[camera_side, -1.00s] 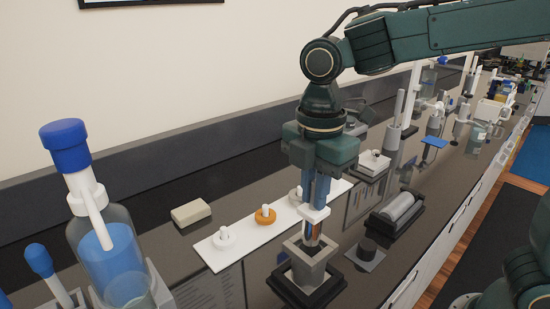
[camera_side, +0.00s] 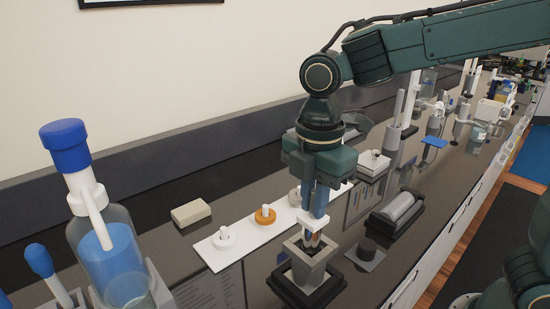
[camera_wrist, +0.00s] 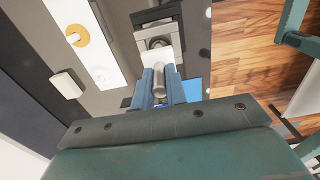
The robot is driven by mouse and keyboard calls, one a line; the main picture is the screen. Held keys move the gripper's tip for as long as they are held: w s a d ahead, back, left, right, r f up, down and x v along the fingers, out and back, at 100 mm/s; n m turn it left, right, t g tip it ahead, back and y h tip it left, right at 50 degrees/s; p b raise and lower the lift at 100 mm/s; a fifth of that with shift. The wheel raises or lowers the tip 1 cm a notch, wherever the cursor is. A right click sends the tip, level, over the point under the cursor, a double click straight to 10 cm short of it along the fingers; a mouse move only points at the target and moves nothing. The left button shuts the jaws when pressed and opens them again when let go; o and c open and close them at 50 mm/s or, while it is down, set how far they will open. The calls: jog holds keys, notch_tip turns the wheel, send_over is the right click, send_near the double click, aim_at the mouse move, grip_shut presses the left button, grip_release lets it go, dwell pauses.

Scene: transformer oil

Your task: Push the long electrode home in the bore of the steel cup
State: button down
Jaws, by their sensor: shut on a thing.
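The steel cup (camera_side: 309,268) is a grey square-sided block standing upright in a black square base. My gripper (camera_side: 316,228) points straight down above it, its blue fingers shut on the long electrode. In the side view the fingers and a white collar hide most of the electrode, and its lower part goes down into the open top of the cup. How deep it sits is hidden by the cup wall. In the wrist view the electrode (camera_wrist: 159,78) is a grey metal cylinder between the two blue fingers.
A white strip (camera_side: 232,247) with several ring-shaped parts lies behind and left of the cup. A pale block (camera_side: 191,212) lies near the wall. A dark puck (camera_side: 367,248) on a grey plate and a roller in a black tray (camera_side: 397,214) stand right. A large blue-capped bottle (camera_side: 105,255) stands at front left.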

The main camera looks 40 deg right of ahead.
aim_at(311, 229)
jog(key=shift+f, duration=3.25)
dwell(0.5)
jog(key=c, duration=1.3)
grip_release()
jog(key=shift+c, duration=0.2)
notch_tip(311, 229, up, 14)
jog(key=shift+f, duration=0.1)
jog(key=shift+d, duration=0.1)
